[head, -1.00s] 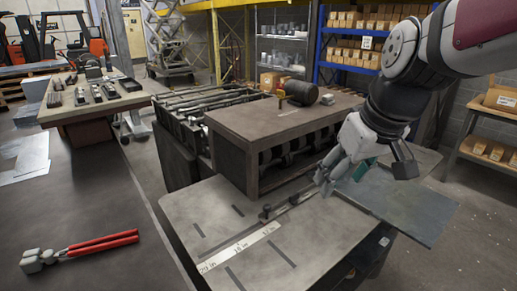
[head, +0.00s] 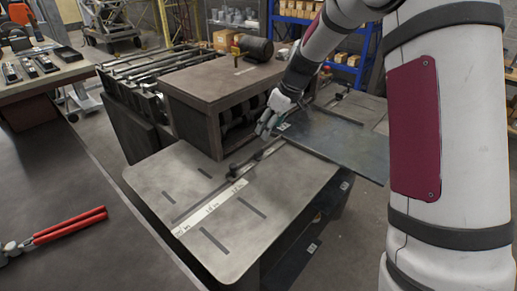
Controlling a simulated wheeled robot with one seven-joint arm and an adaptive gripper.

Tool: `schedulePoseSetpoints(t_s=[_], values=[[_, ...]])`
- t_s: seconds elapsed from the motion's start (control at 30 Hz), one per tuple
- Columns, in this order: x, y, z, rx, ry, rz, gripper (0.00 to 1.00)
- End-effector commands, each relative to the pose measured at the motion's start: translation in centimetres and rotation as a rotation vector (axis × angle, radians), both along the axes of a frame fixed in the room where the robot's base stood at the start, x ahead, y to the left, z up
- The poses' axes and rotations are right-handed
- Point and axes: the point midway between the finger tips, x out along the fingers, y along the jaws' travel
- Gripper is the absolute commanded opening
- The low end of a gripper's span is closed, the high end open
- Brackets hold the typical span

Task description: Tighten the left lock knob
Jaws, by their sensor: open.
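The left lock knob (head: 233,170) is a small dark knob on the guide bar across the machine's grey table (head: 170,178). A second dark knob (head: 258,155) sits on the bar to its right. My gripper (head: 265,130) is open, with its fingers pointing down, above and behind the right-hand knob and close to the machine's wooden-topped housing. It is apart from the left knob. Nothing shows between its fingers. The sheet metal panel (head: 345,146) lies to the right of the gripper.
A white ruler strip (head: 210,208) lies on the machine table in front of the knobs. The brown-topped housing (head: 225,75) stands just behind the guide bar. Red-handled pliers (head: 68,226) lie on the dark bench (head: 75,180) at left. The front table surface is clear.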

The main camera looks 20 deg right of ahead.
Motion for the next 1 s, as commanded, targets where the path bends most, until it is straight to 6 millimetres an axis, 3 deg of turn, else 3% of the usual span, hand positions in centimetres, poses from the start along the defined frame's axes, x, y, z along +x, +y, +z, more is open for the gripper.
schedulePoseSetpoints(t_s=[0.6, 1.0], values=[[3.4, 2.4, -10.2, 0.0, 0.004, 0.0, 0.57], [4.0, 2.7, -11.7, 0.0, 0.001, -0.001, 0.57]])
